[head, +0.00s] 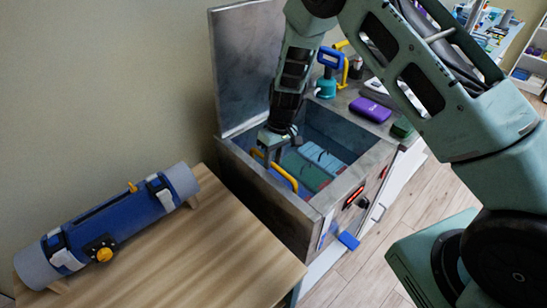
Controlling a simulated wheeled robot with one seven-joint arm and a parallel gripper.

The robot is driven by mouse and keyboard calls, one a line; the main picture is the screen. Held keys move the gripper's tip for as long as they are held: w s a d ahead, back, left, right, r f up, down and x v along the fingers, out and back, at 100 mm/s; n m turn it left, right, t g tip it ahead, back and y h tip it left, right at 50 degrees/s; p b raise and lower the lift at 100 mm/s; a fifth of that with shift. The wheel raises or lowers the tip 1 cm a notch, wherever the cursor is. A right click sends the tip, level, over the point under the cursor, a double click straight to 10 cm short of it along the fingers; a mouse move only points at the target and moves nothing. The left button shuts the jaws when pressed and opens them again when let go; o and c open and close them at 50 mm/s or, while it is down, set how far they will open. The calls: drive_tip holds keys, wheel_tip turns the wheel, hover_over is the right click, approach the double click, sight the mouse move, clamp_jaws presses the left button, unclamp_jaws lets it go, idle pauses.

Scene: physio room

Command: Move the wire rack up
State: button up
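A grey metal tank (262,192) stands open, with its lid (240,65) raised against the wall. Inside it are green and blue-teal packs (322,158) with dark straps. A yellow bar handle (284,178) rises at the tank's left side and seems to belong to the wire rack. The rack's wires cannot be made out. My gripper (273,155) points down into the tank's left part, right at the handle. Its fingertips are small and partly hidden, so whether they are closed around the handle cannot be seen.
A wooden table (170,245) at the front left holds a blue and grey roll (110,222) with straps and a yellow knob. A purple case (371,109), a blue-handled tool (328,75) and other items stand behind the tank. The floor at right is partly clear.

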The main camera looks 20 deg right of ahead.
clamp_jaws()
drive_tip(key=shift+r, duration=0.15)
wheel_tip(320, 180, up, 15)
drive_tip(key=p, duration=0.5)
drive_tip(key=shift+w+r+p, duration=0.15)
drive_tip(key=shift+p, duration=0.2)
drive_tip(key=shift+r, duration=0.1)
drive_tip(key=shift+o, duration=1.2)
unclamp_jaws()
